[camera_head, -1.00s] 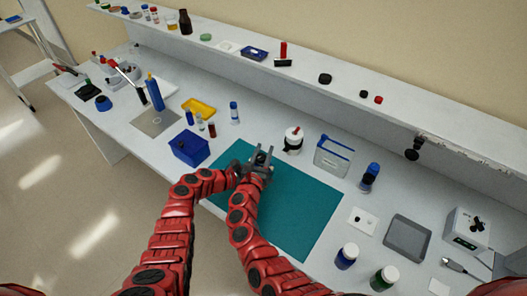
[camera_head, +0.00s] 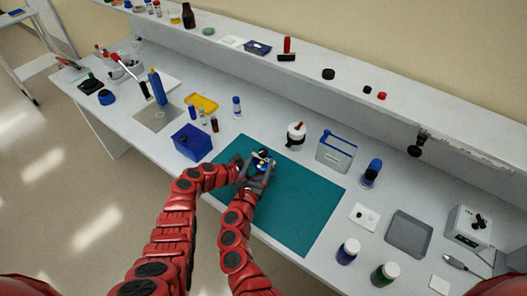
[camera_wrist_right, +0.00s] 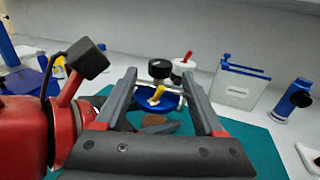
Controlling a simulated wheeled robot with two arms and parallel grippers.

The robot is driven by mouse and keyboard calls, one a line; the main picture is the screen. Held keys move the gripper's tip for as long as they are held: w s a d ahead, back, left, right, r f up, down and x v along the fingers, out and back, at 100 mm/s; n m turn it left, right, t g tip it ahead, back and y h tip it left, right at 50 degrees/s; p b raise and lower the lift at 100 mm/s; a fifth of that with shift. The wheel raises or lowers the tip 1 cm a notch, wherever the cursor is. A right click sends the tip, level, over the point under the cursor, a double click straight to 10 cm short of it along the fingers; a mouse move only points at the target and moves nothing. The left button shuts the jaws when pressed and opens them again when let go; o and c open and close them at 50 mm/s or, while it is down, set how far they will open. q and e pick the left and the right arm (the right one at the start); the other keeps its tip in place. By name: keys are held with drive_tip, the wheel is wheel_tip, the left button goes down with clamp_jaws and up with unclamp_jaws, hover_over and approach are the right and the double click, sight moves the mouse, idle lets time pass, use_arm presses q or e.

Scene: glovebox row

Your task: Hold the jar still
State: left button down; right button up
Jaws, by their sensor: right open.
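A small object that looks like the jar (camera_head: 262,158), with a dark top and blue, yellow and white parts, is at the far left part of the teal mat (camera_head: 300,205). In the right wrist view its dark cap (camera_wrist_right: 160,68) and blue part (camera_wrist_right: 140,101) show between my right fingers, with a gap on each side. My right gripper (camera_head: 259,172) is open in front of it. My left gripper (camera_head: 238,162) is close on its left; its fingers are mostly hidden, so its grip is unclear.
A blue bin (camera_head: 191,143) stands left of the mat. A white pot with a red-topped lid (camera_head: 296,136) and a blue-edged clear box (camera_head: 336,152) stand behind it. Blue-bodied (camera_head: 347,252) and green-bodied (camera_head: 385,274) bottles stand right. The mat's right part is clear.

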drive_tip(key=v, duration=0.4)
drive_tip(key=shift+s, duration=0.25)
drive_tip(key=n+y, duration=0.6)
drive_tip(key=y, duration=0.4)
approach(262, 149)
drive_tip(key=x, duration=1.1)
drive_tip(key=shift+f, duration=0.35)
drive_tip(key=shift+w+h, duration=0.3)
drive_tip(key=shift+w, duration=0.25)
